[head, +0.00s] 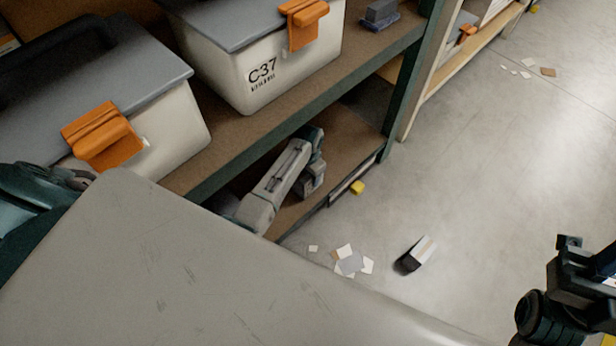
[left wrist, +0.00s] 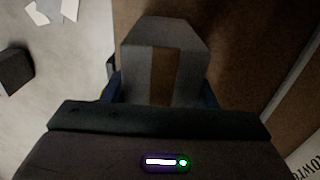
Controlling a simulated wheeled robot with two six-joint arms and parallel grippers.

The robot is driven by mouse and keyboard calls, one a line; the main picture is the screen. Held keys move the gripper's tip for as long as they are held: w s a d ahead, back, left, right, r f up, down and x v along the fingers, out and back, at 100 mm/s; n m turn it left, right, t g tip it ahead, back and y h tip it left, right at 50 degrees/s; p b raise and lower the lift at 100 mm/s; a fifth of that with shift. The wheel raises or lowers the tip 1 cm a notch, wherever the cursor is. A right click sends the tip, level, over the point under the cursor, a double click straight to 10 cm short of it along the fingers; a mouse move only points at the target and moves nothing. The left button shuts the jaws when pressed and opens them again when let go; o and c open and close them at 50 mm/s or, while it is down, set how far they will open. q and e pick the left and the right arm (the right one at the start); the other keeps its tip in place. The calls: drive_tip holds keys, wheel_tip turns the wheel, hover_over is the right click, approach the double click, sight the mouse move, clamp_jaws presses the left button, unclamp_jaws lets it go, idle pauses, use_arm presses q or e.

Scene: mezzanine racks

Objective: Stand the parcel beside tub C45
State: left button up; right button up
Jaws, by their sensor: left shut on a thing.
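The parcel (left wrist: 165,60) is a grey box with a brown stripe, held between the blue fingers of my left gripper (left wrist: 162,92) in the left wrist view. In the head view, my left gripper (head: 312,172) is low, over the brown lower shelf under tub C37; the parcel cannot be made out clearly there. Whether it touches the shelf I cannot tell. No label reading C45 is legible. My right gripper (head: 575,285) is partly in view at the lower right edge; its fingers are not clear.
Tub C37 (head: 262,78) and another grey-lidded tub (head: 185,125) with orange latches stand on the upper shelf (head: 240,135). A green upright (head: 405,75) bounds the bay. A small dark-and-white box (head: 418,255) and paper scraps (head: 350,262) lie on the floor.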

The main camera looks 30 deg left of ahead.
use_arm(q)
drive_tip(key=shift+f, duration=0.1)
drive_tip(key=shift+f, duration=0.2)
drive_tip(key=o, duration=1.2)
drive_tip(key=shift+r, duration=0.1)
